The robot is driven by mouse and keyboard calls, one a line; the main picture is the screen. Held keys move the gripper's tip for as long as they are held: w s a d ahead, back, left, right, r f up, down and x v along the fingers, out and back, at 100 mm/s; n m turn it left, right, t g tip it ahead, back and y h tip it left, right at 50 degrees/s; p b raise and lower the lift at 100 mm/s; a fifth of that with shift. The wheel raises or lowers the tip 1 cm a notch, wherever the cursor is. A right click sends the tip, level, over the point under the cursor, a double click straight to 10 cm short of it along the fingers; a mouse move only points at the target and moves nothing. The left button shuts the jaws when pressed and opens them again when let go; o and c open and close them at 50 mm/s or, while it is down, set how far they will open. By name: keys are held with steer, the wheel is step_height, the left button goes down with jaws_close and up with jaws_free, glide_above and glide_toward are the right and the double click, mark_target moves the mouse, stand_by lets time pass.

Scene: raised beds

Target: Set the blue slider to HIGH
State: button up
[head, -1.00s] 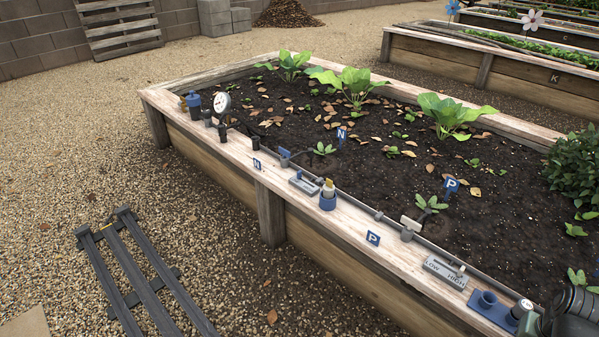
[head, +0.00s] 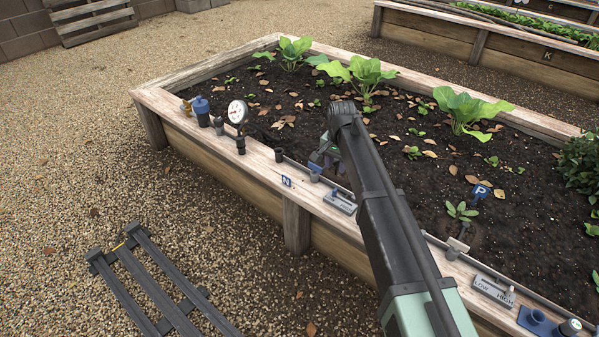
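A small grey slider plate (head: 340,203) lies on the front rim of the raised bed, just left of my arm. My gripper (head: 322,160) points down over the rim's inner edge, above and left of the first slider, close to a blue-handled valve (head: 315,174). My own wrist partly hides its fingers, and I see nothing in it.
A blue "N" tag (head: 286,181) is on the rim. A pressure gauge (head: 238,112) and a blue-capped fitting (head: 201,107) stand farther left. A blue socket block (head: 537,320) is at lower right. My arm covers the rim's middle. A dark rack (head: 165,285) lies on the gravel.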

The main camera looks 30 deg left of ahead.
mark_target(336, 189)
steer(key=shift+d+f+m+b, duration=0.4)
steer(key=shift+f+m+b, duration=0.05)
steer(key=shift+m, duration=0.25)
step_height(336, 189, down, 10)
steer(key=b, duration=1)
steer(key=shift+f, duration=0.1)
steer(key=shift+c, duration=0.3)
jaws_close()
